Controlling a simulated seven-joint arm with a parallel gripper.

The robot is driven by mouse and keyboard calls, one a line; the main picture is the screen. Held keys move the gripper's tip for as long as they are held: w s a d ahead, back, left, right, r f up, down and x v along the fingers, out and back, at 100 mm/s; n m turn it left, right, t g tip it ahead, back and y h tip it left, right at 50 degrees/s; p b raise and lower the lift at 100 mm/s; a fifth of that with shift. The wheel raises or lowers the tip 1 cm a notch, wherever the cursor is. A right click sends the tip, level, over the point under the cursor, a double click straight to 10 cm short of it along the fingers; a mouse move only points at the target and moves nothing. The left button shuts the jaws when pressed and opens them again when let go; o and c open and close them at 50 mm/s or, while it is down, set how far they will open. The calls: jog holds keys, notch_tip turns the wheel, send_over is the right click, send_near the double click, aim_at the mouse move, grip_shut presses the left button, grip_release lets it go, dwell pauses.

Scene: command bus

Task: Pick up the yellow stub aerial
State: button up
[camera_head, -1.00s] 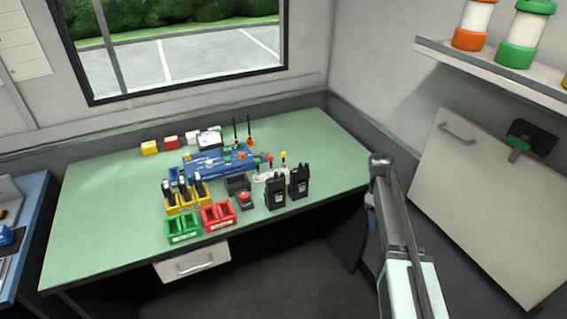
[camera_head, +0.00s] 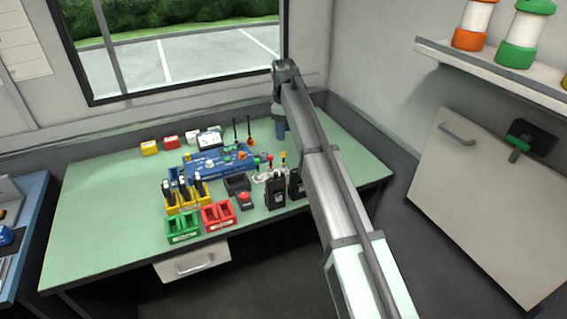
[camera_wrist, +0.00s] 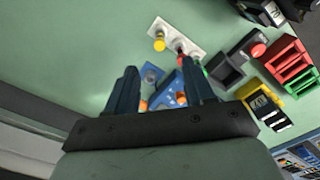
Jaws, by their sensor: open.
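The yellow stub aerial (camera_head: 283,155) stands upright at the right end of a small pale holder (camera_head: 268,177), beside a red and a green one. In the wrist view the yellow top (camera_wrist: 159,44) shows beyond my fingertips, near one end of the white holder (camera_wrist: 190,46). My gripper (camera_wrist: 160,76) is open and empty, with its two dark fingers spread apart and the yellow top clear of them. In the head view my gripper (camera_head: 281,133) hangs over the right back part of the bench, behind the aerial.
A blue case (camera_head: 210,162) lies left of the holder, with two black upright aerials (camera_head: 241,130) behind it. Black radios (camera_head: 275,192) stand in front. Red (camera_head: 218,215), green and yellow bins are at front left. The bench's left side is clear.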

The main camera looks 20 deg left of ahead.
aim_at(284, 156)
notch_tip(284, 156, down, 14)
jog(key=shift+w+a+r, duration=0.1)
jog(key=shift+r, duration=0.05)
grip_shut()
dwell(1.0)
